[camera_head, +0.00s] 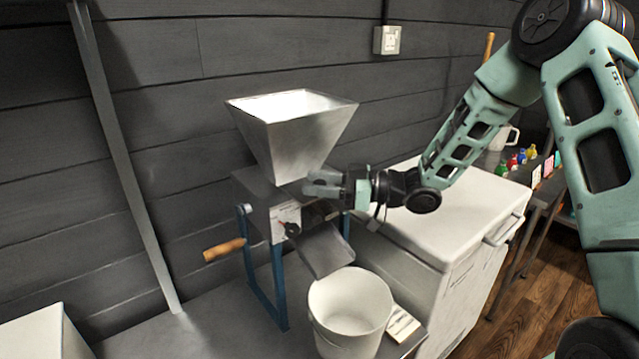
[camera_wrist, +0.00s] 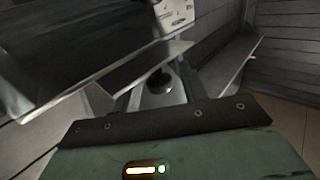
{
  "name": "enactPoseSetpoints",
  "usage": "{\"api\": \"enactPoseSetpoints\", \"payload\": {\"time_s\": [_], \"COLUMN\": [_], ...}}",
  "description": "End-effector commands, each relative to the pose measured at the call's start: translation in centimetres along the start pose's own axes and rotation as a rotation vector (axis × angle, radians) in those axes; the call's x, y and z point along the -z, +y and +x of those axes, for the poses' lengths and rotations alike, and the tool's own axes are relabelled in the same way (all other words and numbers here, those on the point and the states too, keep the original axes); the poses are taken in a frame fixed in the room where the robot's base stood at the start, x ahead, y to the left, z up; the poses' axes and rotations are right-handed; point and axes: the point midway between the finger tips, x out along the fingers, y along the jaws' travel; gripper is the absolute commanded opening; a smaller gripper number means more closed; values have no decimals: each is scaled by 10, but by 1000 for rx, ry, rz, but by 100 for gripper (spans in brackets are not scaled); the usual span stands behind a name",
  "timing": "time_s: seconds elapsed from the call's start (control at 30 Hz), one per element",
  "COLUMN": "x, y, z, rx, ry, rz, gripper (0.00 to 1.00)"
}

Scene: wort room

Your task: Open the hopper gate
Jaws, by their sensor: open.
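The grain mill (camera_head: 255,190) stands on a bench with a flared metal hopper (camera_head: 300,135) on top. My gripper (camera_head: 318,183) is open beside the hopper's narrow lower end, in front of the mill's upper right side. No hopper gate can be told apart in the head view; my gripper covers part of that area. A black knob (camera_head: 292,229) with a small red mark sits by a white label on the mill's front. The wrist view shows a dark round thing (camera_wrist: 160,82) between grey surfaces; I cannot tell whether it is part of the gate. Contact is not clear.
A metal chute (camera_head: 325,250) slopes from the mill above a white bucket (camera_head: 350,302). A wooden crank handle (camera_head: 224,249) sticks out at left. A white cabinet (camera_head: 455,215) stands close on the right, under my arm. The wall (camera_head: 200,110) is behind.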

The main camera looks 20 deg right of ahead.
Motion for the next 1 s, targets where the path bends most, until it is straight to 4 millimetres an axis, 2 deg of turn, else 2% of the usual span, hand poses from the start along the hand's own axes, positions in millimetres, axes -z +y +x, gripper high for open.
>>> {"api": "enactPoseSetpoints", "payload": {"time_s": [0.03, 0.17, 0.2, 0.33, 0.6, 0.87, 0.9, 0.97, 1.0], "x": [0, 0, 0, 0, 0, 0, 0, 0, 0], "y": [0, 0, 0, -3, -29, -30, -30, -30, -30], "z": [0, 0, 0, -4, -30, -31, -31, -31, -31], "rx": [0, 0, 0, 0, -1, -1, -1, -1, -1], "ry": [0, 0, 0, 0, -2, -1, -1, 0, 0], "rz": [0, 0, 0, 0, 0, -1, -1, -1, -1], "gripper": [38, 1, 0, 0, 0, 0, 27, 43, 43]}}
